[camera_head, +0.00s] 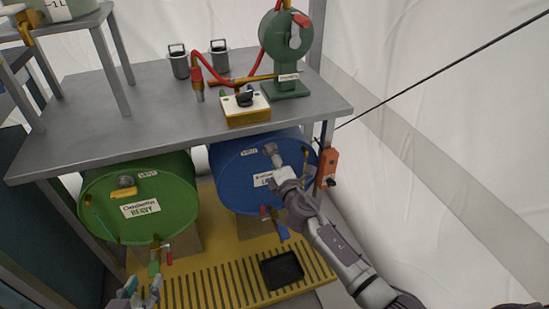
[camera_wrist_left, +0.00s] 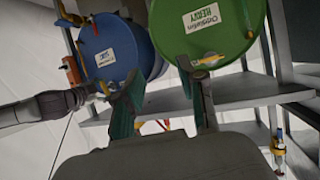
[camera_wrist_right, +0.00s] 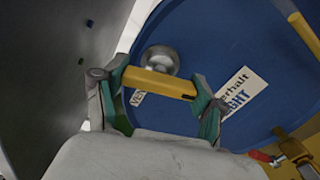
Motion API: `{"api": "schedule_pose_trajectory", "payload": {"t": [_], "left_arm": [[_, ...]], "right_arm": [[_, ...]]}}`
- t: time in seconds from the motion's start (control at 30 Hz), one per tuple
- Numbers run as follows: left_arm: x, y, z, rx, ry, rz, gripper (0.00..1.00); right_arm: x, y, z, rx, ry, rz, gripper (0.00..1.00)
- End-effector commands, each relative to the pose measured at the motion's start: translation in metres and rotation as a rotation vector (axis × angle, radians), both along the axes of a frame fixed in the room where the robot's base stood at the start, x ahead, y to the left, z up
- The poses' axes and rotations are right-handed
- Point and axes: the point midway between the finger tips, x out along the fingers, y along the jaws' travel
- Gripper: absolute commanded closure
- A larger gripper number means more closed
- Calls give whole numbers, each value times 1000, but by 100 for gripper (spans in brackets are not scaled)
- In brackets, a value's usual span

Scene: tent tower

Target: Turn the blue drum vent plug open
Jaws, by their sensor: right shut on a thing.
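The blue drum (camera_head: 236,165) lies on its side under the bench shelf, its round face towards me. In the right wrist view its vent plug has a yellow bar handle (camera_wrist_right: 158,84) beside a round silver cap (camera_wrist_right: 160,60). My right gripper (camera_wrist_right: 161,88) has its green-padded fingers at the two ends of that bar and is shut on it. In the head view the right gripper (camera_head: 283,174) covers most of the plug. My left gripper (camera_head: 141,292) is low at the bottom left, in front of the green drum. In the left wrist view its fingers (camera_wrist_left: 163,100) are apart and empty.
The green drum (camera_head: 150,205) lies left of the blue one, with its own vent plug (camera_head: 124,187). A black tray (camera_head: 282,270) sits on the yellow slatted stand below the taps. An orange box (camera_head: 327,168) is on the shelf post right of the blue drum.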

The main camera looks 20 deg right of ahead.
Motion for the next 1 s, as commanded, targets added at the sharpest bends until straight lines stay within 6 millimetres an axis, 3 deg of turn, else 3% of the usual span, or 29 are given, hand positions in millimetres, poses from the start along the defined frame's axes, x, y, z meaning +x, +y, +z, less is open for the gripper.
{"api": "schedule_pose_trajectory", "payload": {"t": [0.47,1.0], "left_arm": [[-25,12,-26,50,198,15,60],[-75,30,-58,113,500,36,60]], "right_arm": [[-1,1,-1,-455,-13,3,65],[-1,1,-2,-875,-26,4,65]]}}
